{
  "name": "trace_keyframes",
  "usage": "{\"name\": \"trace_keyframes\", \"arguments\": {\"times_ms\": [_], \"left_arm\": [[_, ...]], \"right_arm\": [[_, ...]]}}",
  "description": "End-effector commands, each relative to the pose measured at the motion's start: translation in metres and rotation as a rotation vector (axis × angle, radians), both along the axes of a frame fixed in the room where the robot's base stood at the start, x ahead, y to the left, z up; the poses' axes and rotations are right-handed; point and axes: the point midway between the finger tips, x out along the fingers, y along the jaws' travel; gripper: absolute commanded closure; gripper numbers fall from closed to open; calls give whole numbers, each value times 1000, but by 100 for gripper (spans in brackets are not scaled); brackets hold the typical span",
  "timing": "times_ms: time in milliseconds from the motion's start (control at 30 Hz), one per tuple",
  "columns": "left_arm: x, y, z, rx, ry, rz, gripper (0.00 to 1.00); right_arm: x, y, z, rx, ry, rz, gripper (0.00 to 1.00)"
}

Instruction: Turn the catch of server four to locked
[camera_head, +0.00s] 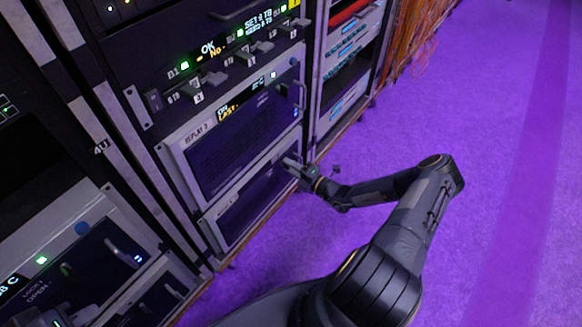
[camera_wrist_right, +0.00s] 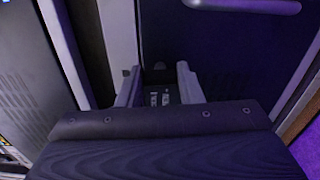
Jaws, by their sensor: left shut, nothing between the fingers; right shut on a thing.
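My right gripper (camera_head: 301,171) is at the right end of a low dark-fronted server (camera_head: 245,205) in the middle rack. It is shut on a small part there, which I take to be a catch, though its fingers hide most of it. In the right wrist view the two pale fingers (camera_wrist_right: 157,88) stand either side of a dark spot with small light marks. I cannot read a server number or tell which way the catch points. I cannot make out my left gripper.
Above is a server (camera_head: 240,130) with a lit display and a handle at its right. Higher up is a panel (camera_head: 225,65) with several small levers. A left rack (camera_head: 70,235) carries LOCK and OPEN lettering. Orange cables (camera_head: 415,35) hang at the back. The purple floor (camera_head: 500,200) is clear at right.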

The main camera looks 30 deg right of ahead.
Motion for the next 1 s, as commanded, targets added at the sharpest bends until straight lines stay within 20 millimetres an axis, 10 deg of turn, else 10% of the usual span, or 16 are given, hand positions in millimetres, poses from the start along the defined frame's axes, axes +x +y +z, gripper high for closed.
{"name": "trace_keyframes", "arguments": {"times_ms": [767,800,1000], "left_arm": [[0,0,-1,0,0,0,100],[0,0,-1,0,0,0,100],[0,0,-1,0,0,0,100]], "right_arm": [[0,0,-1,99,42,-1,90],[0,0,-1,99,42,-1,65],[0,0,-1,97,41,-1,45]]}}
